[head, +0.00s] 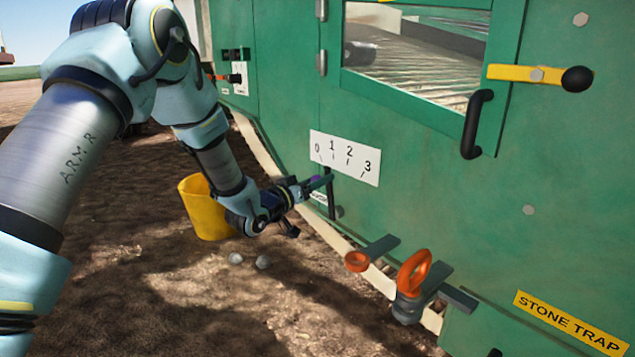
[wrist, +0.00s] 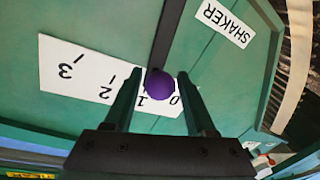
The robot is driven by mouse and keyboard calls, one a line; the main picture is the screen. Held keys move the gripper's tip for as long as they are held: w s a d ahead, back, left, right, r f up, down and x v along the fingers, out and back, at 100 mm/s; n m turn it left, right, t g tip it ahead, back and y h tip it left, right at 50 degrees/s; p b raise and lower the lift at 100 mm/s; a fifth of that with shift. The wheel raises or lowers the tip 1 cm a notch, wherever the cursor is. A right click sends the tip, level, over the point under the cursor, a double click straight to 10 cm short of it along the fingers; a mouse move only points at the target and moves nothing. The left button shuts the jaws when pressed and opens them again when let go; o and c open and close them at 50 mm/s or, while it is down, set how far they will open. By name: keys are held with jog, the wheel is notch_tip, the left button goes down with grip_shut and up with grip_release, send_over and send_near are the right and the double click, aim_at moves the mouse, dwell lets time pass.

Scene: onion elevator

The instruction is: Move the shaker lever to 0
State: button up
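The shaker lever is a dark bar (wrist: 162,40) with a round purple knob (wrist: 160,84). In the wrist view, which is upside down, the knob overlaps the white scale plate (wrist: 75,70) near the 0 and 1; the exact setting is hard to tell. In the head view the plate (head: 345,158) reads 0 to 3, and the lever bar (head: 331,195) stands below it, with the purple knob partly hidden by my gripper (head: 308,187). My gripper (wrist: 157,88) is open, its fingers on either side of the knob with visible gaps. The SHAKER label (wrist: 225,24) is beside the lever.
A green machine wall (head: 470,215) fills the right side. Orange-ringed handles (head: 414,275) and a small bar (head: 380,248) stick out low on it. A black door handle (head: 474,125) and yellow lever (head: 530,74) are higher. A yellow bucket (head: 203,210) stands behind my arm.

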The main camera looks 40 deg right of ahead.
grip_shut()
dwell(1.1)
